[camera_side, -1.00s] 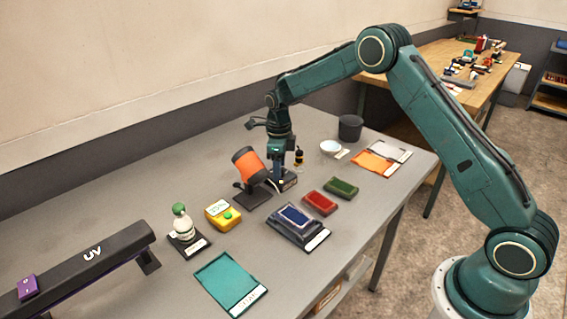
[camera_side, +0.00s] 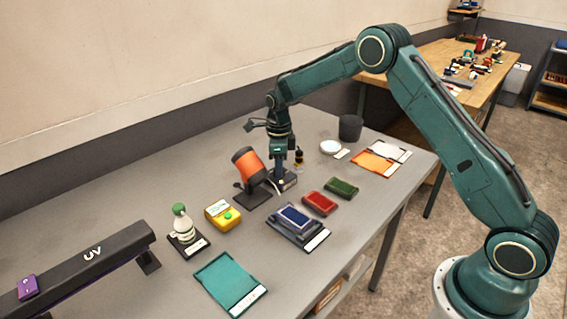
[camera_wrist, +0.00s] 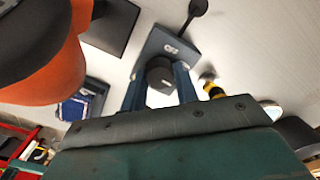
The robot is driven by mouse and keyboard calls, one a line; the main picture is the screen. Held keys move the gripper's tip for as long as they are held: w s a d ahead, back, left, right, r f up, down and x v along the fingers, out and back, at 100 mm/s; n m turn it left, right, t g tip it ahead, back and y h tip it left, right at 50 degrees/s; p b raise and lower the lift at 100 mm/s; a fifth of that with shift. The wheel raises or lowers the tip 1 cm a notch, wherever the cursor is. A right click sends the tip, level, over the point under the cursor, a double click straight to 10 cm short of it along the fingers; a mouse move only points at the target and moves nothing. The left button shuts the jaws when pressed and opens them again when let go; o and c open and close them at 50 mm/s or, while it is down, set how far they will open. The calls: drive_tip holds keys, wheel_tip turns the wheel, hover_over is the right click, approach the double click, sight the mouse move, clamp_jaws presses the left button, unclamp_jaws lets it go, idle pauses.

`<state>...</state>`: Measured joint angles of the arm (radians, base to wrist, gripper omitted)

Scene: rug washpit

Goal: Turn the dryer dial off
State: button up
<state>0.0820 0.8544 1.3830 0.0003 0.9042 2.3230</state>
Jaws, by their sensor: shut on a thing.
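My gripper (camera_side: 281,186) points down at a small dark control box (camera_side: 290,181) beside the orange dryer (camera_side: 249,167). In the wrist view, its two fingers (camera_wrist: 159,88) are shut on a dark round dial (camera_wrist: 159,72), one on each side. The dial stands on the box (camera_wrist: 178,45), which has a white label that seems to read OFF. I cannot make out a pointer on the dial, and in the side view the fingers hide it. The dryer's orange body (camera_wrist: 52,70) fills the upper left of the wrist view.
A small dark bottle (camera_side: 299,158) with a yellow band stands close behind the box. A white dish (camera_side: 330,147) and black bin (camera_side: 350,128) are further back. Red (camera_side: 319,203) and green (camera_side: 342,188) pads and a blue pad (camera_side: 294,216) lie in front.

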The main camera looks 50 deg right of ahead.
drive_tip(key=n, duration=0.9)
drive_tip(key=shift+n, duration=0.3)
drive_tip(key=n, duration=0.8)
drive_tip(key=shift+n, duration=0.4)
drive_tip(key=o, duration=1)
wheel_tip(320, 180, up, 14)
drive_tip(key=shift+f, duration=0.1)
